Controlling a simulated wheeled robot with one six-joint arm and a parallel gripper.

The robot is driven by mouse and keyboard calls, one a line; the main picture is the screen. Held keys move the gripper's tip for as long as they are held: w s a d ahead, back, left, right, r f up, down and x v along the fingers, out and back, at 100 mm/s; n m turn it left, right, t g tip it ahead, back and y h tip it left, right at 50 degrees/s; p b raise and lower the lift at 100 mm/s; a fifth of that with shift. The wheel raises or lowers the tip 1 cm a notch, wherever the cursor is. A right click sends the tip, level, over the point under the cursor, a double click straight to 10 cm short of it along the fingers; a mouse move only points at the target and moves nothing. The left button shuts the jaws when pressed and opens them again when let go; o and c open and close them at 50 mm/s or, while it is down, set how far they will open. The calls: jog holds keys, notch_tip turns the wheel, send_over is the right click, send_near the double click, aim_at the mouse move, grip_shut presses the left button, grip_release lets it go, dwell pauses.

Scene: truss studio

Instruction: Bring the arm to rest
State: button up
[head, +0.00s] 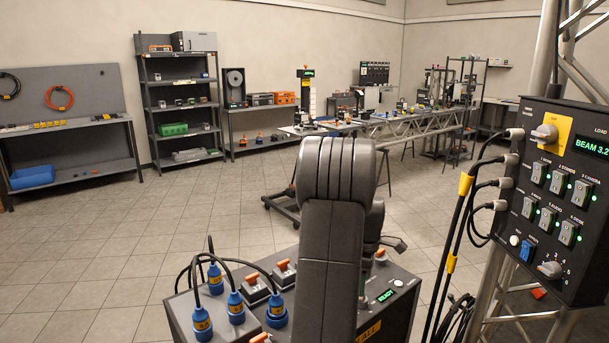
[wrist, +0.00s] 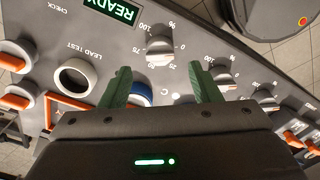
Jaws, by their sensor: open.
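My arm rises in the middle of the head view, over a grey control box (head: 190,309) with a lit READY display. My gripper is hidden behind the arm there. In the wrist view my gripper (wrist: 158,82) is open, its two green fingers apart with nothing held between them. The fingers hang over the box's panel (wrist: 95,55). A white-ringed round control marked LEAD TEST (wrist: 75,78) is left of the fingers, a blue round part (wrist: 141,94) shows partly between them, and a white knob (wrist: 160,50) lies beyond. Whether the fingertips touch the panel cannot be told.
Blue connectors (head: 236,307) with cables and orange-tipped levers (head: 285,272) stand on the box. A switch panel (head: 560,195) on a truss, with hanging cables, is close at right. Shelves (head: 180,105) and benches line the back. The tiled floor (head: 120,240) at left is clear.

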notch_tip(320, 180, down, 6)
jog(key=shift+r, duration=0.15)
jog(key=shift+f, duration=0.3)
jog(key=m, duration=1)
jog(key=shift+m, duration=0.3)
jog(key=m, duration=0.5)
jog(key=shift+m, duration=0.3)
jog(key=m, duration=0.5)
jog(key=shift+r, duration=0.1)
